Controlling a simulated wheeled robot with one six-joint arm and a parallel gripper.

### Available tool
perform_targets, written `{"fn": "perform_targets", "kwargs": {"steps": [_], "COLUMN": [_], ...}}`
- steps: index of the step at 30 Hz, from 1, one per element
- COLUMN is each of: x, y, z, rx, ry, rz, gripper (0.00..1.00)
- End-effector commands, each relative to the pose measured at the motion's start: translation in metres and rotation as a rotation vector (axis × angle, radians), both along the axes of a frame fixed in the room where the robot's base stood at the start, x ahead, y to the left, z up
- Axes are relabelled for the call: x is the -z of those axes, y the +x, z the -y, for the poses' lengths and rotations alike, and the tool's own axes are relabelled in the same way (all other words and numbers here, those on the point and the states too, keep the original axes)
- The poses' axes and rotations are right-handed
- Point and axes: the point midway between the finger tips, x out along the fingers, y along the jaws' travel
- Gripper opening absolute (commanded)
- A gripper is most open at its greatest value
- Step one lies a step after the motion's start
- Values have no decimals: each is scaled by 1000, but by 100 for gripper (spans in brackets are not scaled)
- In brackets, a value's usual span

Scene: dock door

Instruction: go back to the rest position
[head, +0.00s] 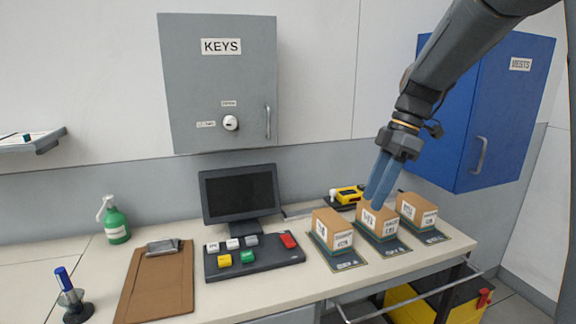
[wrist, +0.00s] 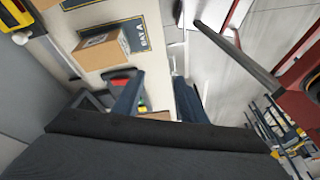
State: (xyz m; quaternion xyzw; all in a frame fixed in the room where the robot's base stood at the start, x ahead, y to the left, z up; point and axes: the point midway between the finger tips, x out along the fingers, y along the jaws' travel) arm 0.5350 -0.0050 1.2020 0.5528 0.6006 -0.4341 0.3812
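My gripper (head: 376,200) hangs from the arm at the right of the head view, its blue fingers pointing down in front of the middle carton (head: 377,219). In the wrist view the two fingers of my gripper (wrist: 157,80) stand apart with nothing held between them. The head view does not make clear how far the fingertips are from the middle carton. A left carton (head: 332,230) and a right carton (head: 416,210) stand on either side of it, each on a dark labelled mat.
A yellow device (head: 348,195) lies behind the cartons. A monitor (head: 240,193), a button panel (head: 255,260), a clipboard (head: 158,284) and a green spray bottle (head: 115,222) are on the bench. A grey key cabinet (head: 190,90) and a blue vests cabinet (head: 505,120) hang on the wall.

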Motion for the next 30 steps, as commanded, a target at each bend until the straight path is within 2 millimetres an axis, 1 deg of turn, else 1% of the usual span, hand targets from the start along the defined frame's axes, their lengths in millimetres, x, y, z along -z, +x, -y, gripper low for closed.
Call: {"fn": "perform_targets", "kwargs": {"steps": [8, 11, 14, 18, 24, 27, 30], "x": [46, 69, 98, 149, 213, 238, 255], "y": [-18, -28, -43, -71, -115, -135, -151], "z": [-1, -1, -2, -3, -3, -4, -5], "rx": [224, 342, 493, 761, 1141, 1303, 1426], "ry": [-83, -123, -173, -248, -310, -318, -314], "rz": [-61, -85, -111, -138, -146, -144, -141], "gripper": [38, 38, 38, 38, 38, 38, 38]}}
